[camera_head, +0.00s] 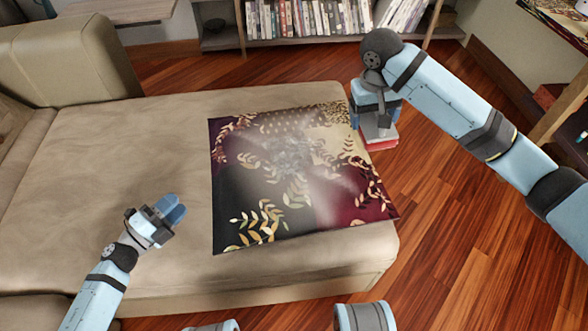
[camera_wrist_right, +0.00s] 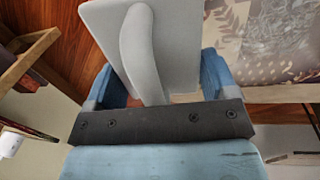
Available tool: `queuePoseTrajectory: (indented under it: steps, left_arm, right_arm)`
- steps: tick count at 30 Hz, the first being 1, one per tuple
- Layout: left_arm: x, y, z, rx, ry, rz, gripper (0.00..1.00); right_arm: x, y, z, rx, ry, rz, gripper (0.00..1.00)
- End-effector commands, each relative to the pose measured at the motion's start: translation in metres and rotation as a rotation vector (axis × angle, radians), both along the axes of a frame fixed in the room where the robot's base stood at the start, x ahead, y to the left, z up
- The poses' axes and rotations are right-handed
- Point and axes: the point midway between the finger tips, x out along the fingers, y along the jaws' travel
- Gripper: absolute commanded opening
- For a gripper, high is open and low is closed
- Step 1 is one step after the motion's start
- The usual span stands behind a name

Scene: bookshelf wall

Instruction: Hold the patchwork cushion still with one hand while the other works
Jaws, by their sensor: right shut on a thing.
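The patchwork cushion (camera_head: 262,165) lies flat on the beige sofa seat, dark with gold leaf patterns and hazy pale patches over its middle. Part of it shows in the right wrist view (camera_wrist_right: 285,35). My right gripper (camera_head: 377,118) is beyond the cushion's right edge, shut on the handle of a grey, flat-backed tool (camera_wrist_right: 145,45). The tool's red underside (camera_head: 382,145) shows in the head view, beside the sofa edge. My left gripper (camera_head: 170,210) hovers over the seat left of the cushion, apart from it, with nothing visible in it. Its finger gap is unclear.
The sofa (camera_head: 90,170) has bare seat left of the cushion and a backrest (camera_head: 75,65) at far left. A bookshelf (camera_head: 300,42) stands at the back. Open wooden floor (camera_head: 440,220) lies to the right, with wooden furniture (camera_head: 565,110) at the right edge.

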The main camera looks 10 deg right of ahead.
Motion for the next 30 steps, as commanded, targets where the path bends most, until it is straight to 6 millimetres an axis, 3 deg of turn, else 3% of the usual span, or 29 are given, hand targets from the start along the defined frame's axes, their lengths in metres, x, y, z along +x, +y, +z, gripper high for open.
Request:
queuePoseTrajectory:
  steps: [3,10,30]
  left_arm:
    - [-0.002,0.009,-0.019,0.085,-0.011,-0.047,0.39]
    - [0.001,0.006,-0.03,0.121,-0.016,-0.072,0.39]
    - [0.06,-0.066,-0.03,0.119,-0.016,-0.071,0.39]
  right_arm:
    - [0.0,0.0,0.003,0.0,0.001,0.0,0.54]
    - [0.0,0.0,0.002,0.0,0.001,0.0,0.54]
    - [0.0,0.0,-0.011,0.0,0.0,0.0,0.54]
